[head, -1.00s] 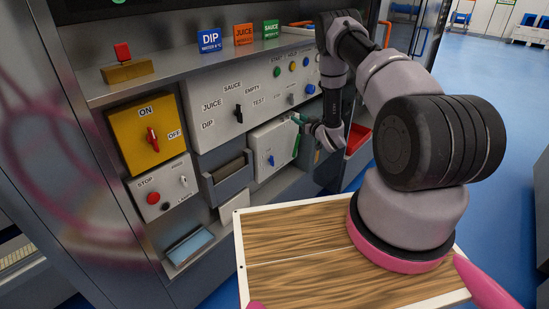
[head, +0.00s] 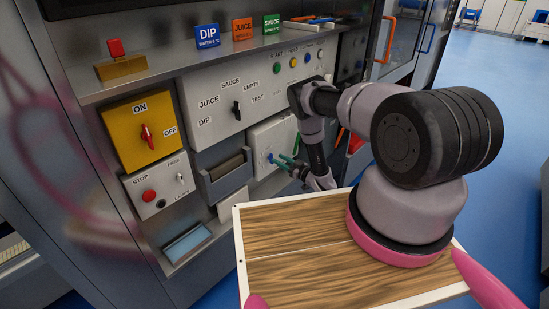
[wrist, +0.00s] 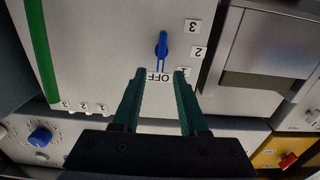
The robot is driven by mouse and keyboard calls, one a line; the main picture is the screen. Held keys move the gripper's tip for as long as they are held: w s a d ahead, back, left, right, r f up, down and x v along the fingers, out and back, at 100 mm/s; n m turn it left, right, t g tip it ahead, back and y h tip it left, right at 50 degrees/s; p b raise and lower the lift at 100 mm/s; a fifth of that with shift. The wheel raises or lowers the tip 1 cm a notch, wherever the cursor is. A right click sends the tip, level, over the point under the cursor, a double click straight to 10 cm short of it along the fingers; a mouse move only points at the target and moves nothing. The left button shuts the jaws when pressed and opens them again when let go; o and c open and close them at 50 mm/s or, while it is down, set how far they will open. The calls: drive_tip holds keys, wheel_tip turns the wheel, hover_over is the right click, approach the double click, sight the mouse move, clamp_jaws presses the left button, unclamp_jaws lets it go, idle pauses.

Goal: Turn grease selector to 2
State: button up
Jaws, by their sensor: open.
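The grease selector, taken to be the blue lever knob (wrist: 162,48), is on a white panel with labels OFF, 1, 2 and 3 beside it. In the wrist view it stands lengthwise between top and bottom, in line with the OFF label; which end is its pointer I cannot tell. It also shows in the head view (head: 270,158). My gripper (wrist: 159,74) is open and empty, its two teal fingers apart. The fingertips lie just below the knob in the wrist view, either side of OFF. In the head view my gripper (head: 280,159) is close in front of the panel.
A grey bin (head: 226,178) is left of the selector panel. A yellow ON/OFF switch box (head: 141,131) and a STOP panel (head: 159,189) are farther left. Above is a panel with a black selector (head: 237,108).

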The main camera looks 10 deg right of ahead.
sight(273, 156)
drive_tip(key=shift+x, duration=1.85)
clamp_jaws()
